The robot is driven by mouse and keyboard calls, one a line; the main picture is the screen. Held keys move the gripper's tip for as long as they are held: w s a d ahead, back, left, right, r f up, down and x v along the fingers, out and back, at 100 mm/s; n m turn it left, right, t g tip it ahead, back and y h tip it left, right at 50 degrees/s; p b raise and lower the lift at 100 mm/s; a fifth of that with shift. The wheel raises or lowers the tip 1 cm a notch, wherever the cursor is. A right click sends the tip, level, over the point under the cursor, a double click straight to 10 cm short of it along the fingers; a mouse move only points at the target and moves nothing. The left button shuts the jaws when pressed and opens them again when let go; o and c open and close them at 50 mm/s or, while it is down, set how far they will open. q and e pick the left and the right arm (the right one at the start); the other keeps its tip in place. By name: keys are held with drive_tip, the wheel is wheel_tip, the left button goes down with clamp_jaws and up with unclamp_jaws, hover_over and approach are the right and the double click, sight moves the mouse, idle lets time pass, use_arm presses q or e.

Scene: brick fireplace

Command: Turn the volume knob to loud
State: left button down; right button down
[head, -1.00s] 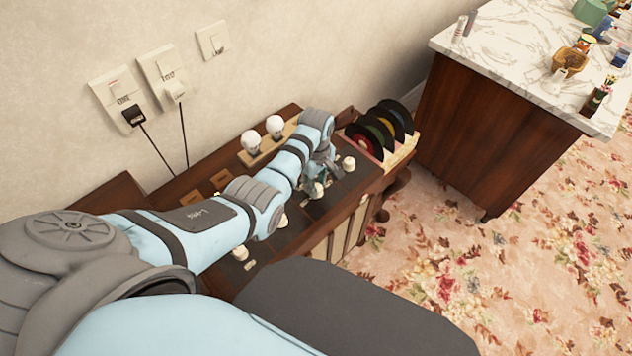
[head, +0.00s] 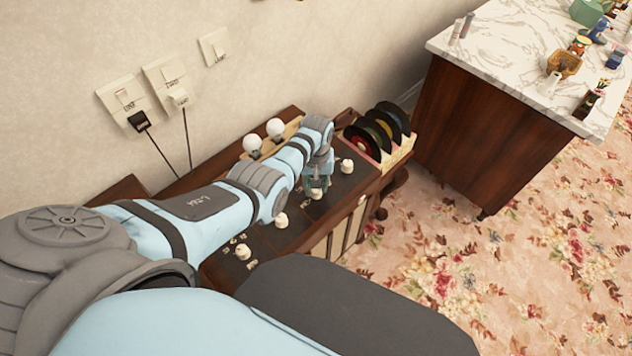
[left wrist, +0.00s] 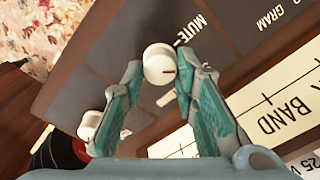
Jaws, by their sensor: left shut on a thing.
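In the head view this knob (head: 316,194) is on the radio cabinet's top panel (head: 262,243). My left gripper (left wrist: 159,75) has its two teal fingers on either side of the knob and is shut on it. It also shows in the head view (head: 317,180), pointing down at the panel. The loud end of the scale cannot be read. My right gripper is not in view.
Other white knobs stand on the panel, one to the right (head: 347,166) and others to the left (head: 281,220). Records in a rack (head: 376,135) and two white bulbs (head: 275,128) are close behind. A marble-topped cabinet (head: 500,50) stands at the right.

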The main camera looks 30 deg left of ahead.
use_arm(q)
drive_tip(key=m, duration=0.6)
drive_tip(key=shift+p, duration=0.4)
drive_tip(key=m, duration=0.4)
drive_tip(key=shift+d, duration=0.1)
drive_tip(key=m, duration=0.3)
drive_tip(key=shift+m, duration=0.3)
drive_tip(key=m+p, duration=0.1)
drive_tip(key=m, duration=0.6)
drive_tip(key=shift+s+d, duration=0.1)
drive_tip(key=m, duration=0.6)
drive_tip(key=shift+s, duration=0.1)
drive_tip(key=shift+m, duration=0.3)
drive_tip(key=c, duration=1.3)
unclamp_jaws()
